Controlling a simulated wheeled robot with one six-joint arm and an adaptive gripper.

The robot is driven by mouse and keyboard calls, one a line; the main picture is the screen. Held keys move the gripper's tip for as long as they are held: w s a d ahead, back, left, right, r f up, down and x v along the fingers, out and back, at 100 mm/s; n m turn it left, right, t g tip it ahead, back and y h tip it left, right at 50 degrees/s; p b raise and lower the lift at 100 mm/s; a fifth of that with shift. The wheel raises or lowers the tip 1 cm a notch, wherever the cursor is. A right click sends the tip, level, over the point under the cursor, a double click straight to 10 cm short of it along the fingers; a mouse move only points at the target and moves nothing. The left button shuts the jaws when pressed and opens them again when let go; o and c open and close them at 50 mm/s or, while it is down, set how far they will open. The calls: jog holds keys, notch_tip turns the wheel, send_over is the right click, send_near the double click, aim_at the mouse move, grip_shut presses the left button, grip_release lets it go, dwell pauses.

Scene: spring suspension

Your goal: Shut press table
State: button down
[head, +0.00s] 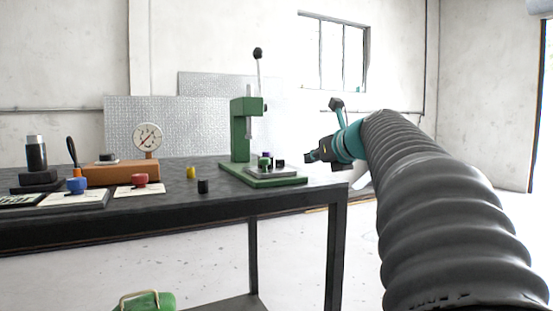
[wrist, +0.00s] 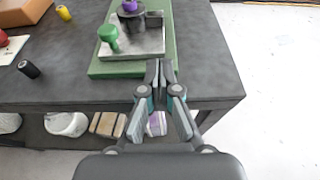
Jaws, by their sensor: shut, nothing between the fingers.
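The green press (head: 240,135) stands on the right end of the dark table, with its lever (head: 259,75) pointing up. Its silver press table (wrist: 152,48) lies on the green base (wrist: 103,69); it also shows in the head view (head: 254,171). A green knob (wrist: 109,38) stands at the plate's near left. A dark round part (wrist: 131,20) with a purple top (wrist: 130,6) is on the plate. My gripper (wrist: 158,68) is shut and empty, at the base's near edge in the wrist view; whether it touches cannot be told. It also shows in the head view (head: 312,156), right of the press.
A dial gauge (head: 148,137) on a brown block is farther left. The dark workbench (wrist: 60,85) has bare top around the base. Items lie on a lower shelf.

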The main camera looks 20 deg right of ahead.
aim_at(283, 162)
jog(key=x, duration=0.8)
jog(key=r+x, duration=0.1)
jog(key=x, duration=0.3)
jog(key=shift+w, duration=0.3)
jog(key=shift+p, duration=0.3)
